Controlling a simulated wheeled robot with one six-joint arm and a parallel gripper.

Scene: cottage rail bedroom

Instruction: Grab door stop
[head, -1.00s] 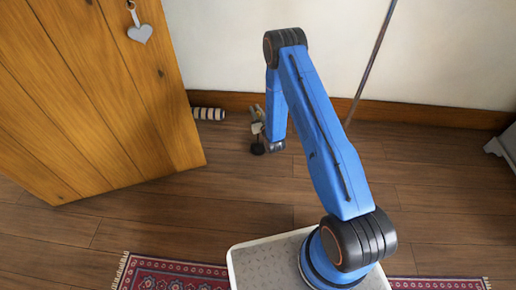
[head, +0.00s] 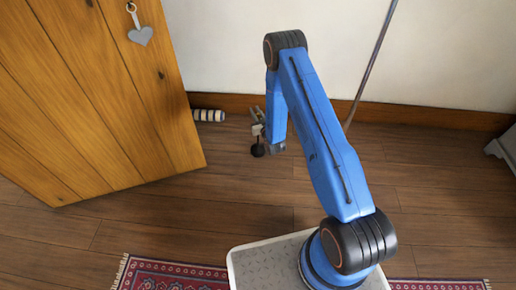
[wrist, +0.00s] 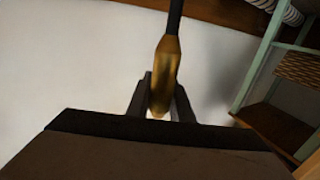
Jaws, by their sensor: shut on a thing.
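The door stop is a brass-coloured tapered piece with a black stem. In the wrist view the door stop (wrist: 165,72) stands between my two dark fingers, which are shut on its brass part. In the head view my gripper (head: 258,128) is beyond my blue arm, near the foot of the wall. A small round black end of the door stop (head: 258,150) shows just below the gripper. The rest of the door stop is too small to make out there. I cannot tell whether it touches the floor.
A wooden door (head: 100,100) with a hanging grey heart stands open at left. A striped roll (head: 209,115) lies by the skirting board between door and gripper. A thin pole (head: 372,62) leans near the wall. A patterned rug (head: 165,273) lies in front. Bare floor is at right.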

